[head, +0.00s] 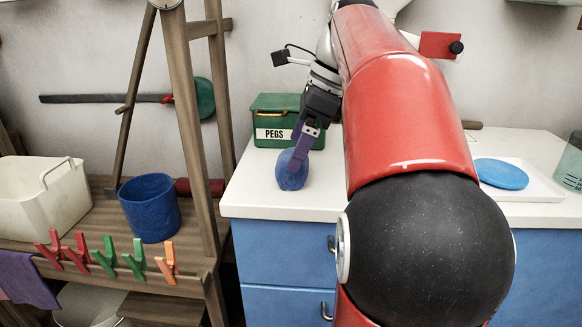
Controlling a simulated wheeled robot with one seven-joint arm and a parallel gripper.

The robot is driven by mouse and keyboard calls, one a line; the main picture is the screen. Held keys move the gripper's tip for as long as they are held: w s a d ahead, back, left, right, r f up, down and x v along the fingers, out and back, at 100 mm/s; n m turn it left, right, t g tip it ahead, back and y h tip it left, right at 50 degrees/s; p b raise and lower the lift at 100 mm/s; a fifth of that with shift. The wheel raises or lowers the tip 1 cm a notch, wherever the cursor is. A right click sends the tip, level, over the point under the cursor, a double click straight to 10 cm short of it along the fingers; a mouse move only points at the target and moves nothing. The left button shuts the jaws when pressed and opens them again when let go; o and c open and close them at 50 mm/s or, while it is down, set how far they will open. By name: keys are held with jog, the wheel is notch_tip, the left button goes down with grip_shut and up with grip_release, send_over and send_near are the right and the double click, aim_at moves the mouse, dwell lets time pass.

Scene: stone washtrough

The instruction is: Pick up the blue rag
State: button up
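The blue rag (290,172) is a rounded, bunched blue lump at the front left part of the white counter top (255,206). My gripper (298,153), with purple fingers, points down at the rag from above and slightly right. The fingertips overlap the rag's upper right side in the picture. I cannot tell whether they grip it, only touch it, or how far apart they are. The rag appears to rest on the counter.
A green box labelled PEGS (275,108) stands just behind the rag. A white tray (540,186) with a blue disc (500,174) is at right. On the wooden stand at left are a blue cup (150,210), a white tub (40,205) and several clothes-pegs (104,258).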

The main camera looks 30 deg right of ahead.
jog(key=b+x, duration=0.1)
jog(key=x, duration=0.3)
jog(key=shift+f, duration=0.4)
jog(key=c, duration=1.2)
